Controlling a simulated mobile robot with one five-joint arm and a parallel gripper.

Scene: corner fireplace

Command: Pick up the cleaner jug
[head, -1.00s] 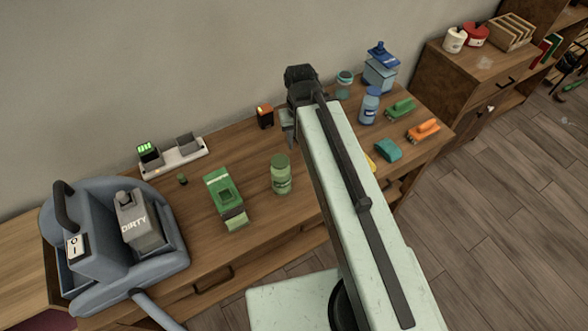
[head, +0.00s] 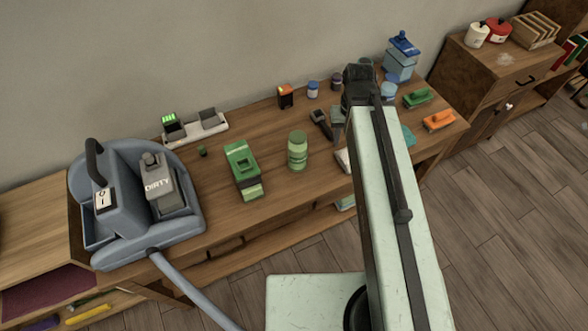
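A blue jug with a darker blue top (head: 400,62), which looks like the cleaner jug, stands upright at the back right of the wooden table. My gripper (head: 338,128) is over the table, left of and nearer than the jug, and apart from it. The dark wrist hides most of the gripper; only part of a grey finger shows, so its opening is unclear. Nothing is seen held in it.
The wooden table (head: 275,190) also bears a grey-blue machine with a tank marked DIRTY (head: 160,188), a green box (head: 243,170), a green jar (head: 297,150), and green (head: 418,97) and orange (head: 440,120) brushes. My arm partly hides a blue bottle (head: 388,91).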

